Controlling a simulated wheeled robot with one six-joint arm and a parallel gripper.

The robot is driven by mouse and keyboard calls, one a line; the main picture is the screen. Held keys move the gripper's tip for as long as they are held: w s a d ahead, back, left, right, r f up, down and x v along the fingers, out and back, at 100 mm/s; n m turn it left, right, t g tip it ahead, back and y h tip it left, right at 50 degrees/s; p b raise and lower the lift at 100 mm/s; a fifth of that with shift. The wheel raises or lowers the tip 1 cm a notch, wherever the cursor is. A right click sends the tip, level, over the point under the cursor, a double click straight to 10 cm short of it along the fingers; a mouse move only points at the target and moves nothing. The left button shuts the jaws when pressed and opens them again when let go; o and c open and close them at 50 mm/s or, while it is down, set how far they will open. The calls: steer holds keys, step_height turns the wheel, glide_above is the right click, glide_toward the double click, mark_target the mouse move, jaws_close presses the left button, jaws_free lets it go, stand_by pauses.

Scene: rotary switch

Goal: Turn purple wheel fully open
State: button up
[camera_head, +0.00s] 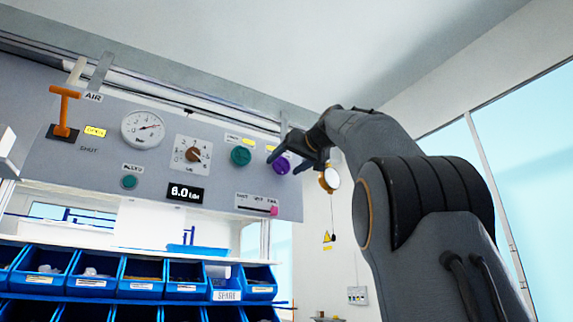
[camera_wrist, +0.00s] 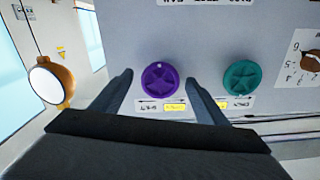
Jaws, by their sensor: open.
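The purple wheel (camera_head: 281,165) is a round knob on the right part of the grey panel (camera_head: 100,170). In the wrist view the purple wheel (camera_wrist: 160,79) lies ahead of and between my two open fingers, with a small pale mark on its upper rim. My gripper (camera_wrist: 160,82) is open and empty; no contact with the wheel shows. In the head view my gripper (camera_head: 287,154) is at the panel's right end, close to the purple wheel, with a finger partly in front of that area.
A green wheel (camera_wrist: 242,78) sits right of the purple one in the wrist view, near a finger. A round orange-rimmed lamp-like object (camera_head: 329,180) hangs beside the panel. An orange lever (camera_head: 63,110) is at the far left. Blue bins (camera_head: 140,278) are below.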

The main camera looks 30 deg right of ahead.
steer(key=s+b, duration=0.2)
steer(key=s, duration=0.6)
steer(key=shift+d+b, duration=0.15)
steer(key=shift+b, duration=0.2)
steer(key=shift+w, duration=0.1)
